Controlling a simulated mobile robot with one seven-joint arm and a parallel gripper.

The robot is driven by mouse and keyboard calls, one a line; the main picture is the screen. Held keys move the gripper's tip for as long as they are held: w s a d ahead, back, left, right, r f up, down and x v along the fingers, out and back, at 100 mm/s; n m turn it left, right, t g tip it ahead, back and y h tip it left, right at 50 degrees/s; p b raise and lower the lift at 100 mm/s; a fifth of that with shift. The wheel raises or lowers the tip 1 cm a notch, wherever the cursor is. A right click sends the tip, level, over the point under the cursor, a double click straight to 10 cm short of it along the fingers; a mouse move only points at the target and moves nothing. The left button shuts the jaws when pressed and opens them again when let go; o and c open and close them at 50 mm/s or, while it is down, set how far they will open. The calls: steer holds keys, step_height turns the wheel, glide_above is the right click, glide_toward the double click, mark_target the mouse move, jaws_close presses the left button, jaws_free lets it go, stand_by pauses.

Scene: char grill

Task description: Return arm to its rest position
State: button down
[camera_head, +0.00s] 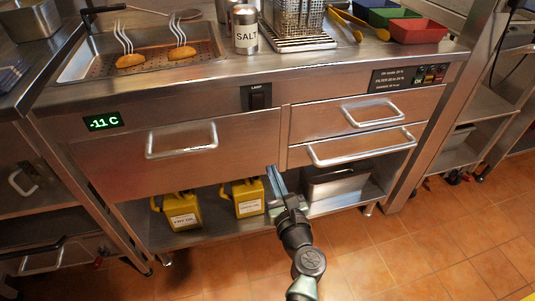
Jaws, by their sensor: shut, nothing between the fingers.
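My gripper (276,182) is in the lower middle of the head view, in front of the steel counter's lower shelf. Its fingers point up and away from me, towards the drawer fronts. The fingers lie together with nothing between them. My arm reaches up from the bottom edge of the view to the gripper. I cannot tell how far the fingertips are from the drawer front.
Yellow jugs (181,212) and a steel bin (340,187) stand on the lower shelf. A salt shaker (245,30) and fried pieces (130,61) are on top. The tiled floor (420,250) is clear.

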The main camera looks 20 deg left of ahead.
steer(key=s+d+r+n+t+h, duration=0.1)
steer(key=s+d+r+n+t, duration=0.15)
steer(key=r+n, duration=1.15)
steer(key=s+d+r+n+t, duration=0.2)
steer(key=r+n, duration=0.6)
steer(key=r, duration=1.2)
steer(key=s+d+r+n+t+h, duration=0.4)
steer(key=s+r, duration=0.5)
steer(key=r, duration=0.2)
steer(key=s+d+r+n+t+h, duration=0.45)
steer(key=s+r, duration=0.35)
steer(key=r, duration=0.3)
step_height(320, 180, up, 27)
steer(key=w+g+p, duration=0.1)
steer(key=p, duration=2.8)
steer(key=shift+w+a+r+m, duration=0.15)
steer(key=shift+a+m, duration=0.1)
steer(key=shift+m, duration=0.1)
